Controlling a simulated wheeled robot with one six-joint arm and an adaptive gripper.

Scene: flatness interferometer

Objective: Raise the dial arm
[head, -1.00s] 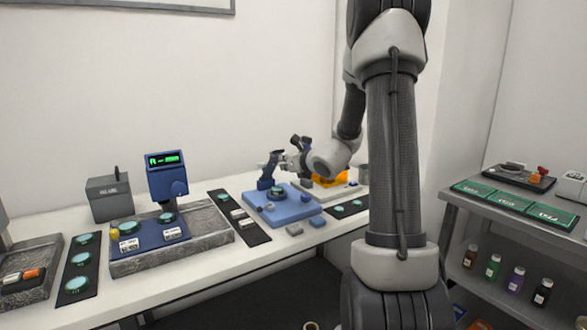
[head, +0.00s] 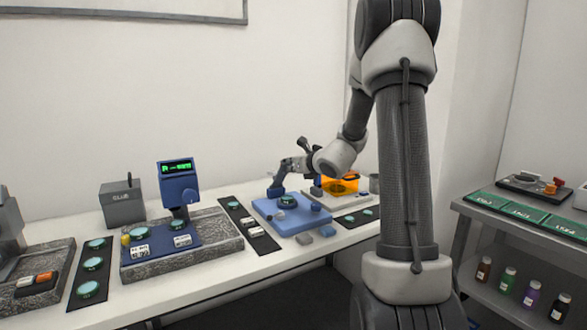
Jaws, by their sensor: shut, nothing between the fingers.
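A blue flat base (head: 291,221) stands on the white bench with a small round teal-topped part (head: 288,201) on it. A blue upright (head: 277,190), seemingly the dial arm's stand, rises at its back left. My gripper (head: 288,165) is shut at the upright's upper end, reaching in from the right. It is small in view, and I cannot tell whether its fingertips touch the blue part. The dial arm's exact angle is unclear.
Left of the base are a dark strip with small blocks (head: 249,223) and a stone slab (head: 225,240) bearing a blue instrument (head: 178,185). An orange-covered fixture (head: 345,185) stands just right, behind my arm. Small grey blocks (head: 327,231) lie at the bench front.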

